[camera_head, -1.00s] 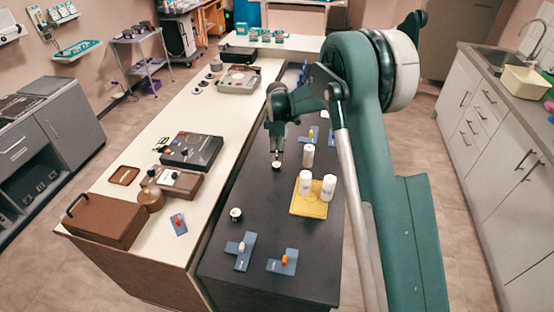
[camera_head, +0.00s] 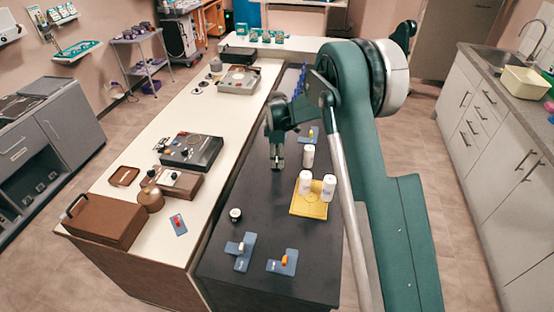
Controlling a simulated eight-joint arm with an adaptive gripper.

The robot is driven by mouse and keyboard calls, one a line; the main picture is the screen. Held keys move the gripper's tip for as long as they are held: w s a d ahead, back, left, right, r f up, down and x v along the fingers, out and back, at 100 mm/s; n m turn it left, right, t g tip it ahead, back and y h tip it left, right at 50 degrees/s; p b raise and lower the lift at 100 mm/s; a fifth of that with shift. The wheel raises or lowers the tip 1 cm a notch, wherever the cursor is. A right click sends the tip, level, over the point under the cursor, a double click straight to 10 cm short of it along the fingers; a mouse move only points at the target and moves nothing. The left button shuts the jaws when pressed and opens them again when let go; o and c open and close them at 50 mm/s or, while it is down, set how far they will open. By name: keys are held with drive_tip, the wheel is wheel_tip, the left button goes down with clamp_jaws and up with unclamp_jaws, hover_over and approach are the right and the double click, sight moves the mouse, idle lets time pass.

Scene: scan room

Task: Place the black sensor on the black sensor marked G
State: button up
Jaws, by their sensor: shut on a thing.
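My gripper (camera_head: 277,165) points down over the dark bench top, left of the white bottles. It is shut on a small black sensor with a pale top, which the fingers now almost wholly hide. Another small black sensor with a pale top (camera_head: 236,214) stands on the dark bench, nearer the front and left of my gripper. Its marking is too small to read, so I cannot tell whether it is the one marked G.
A yellow tray (camera_head: 309,210) holds white bottles, with another bottle (camera_head: 308,156) behind it. Blue plates (camera_head: 241,252) (camera_head: 283,262) with small pegs lie at the front. Brown and black instruments (camera_head: 192,151) stand on the white counter (camera_head: 165,245). Dark bench between sensor and tray is clear.

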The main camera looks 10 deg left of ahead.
drive_tip(key=shift+f, duration=0.1)
drive_tip(key=o, duration=0.9)
wheel_tip(320, 180, up, 12)
drive_tip(key=shift+r+p, duration=0.15)
drive_tip(key=shift+p, duration=0.15)
idle(0.7)
idle(0.3)
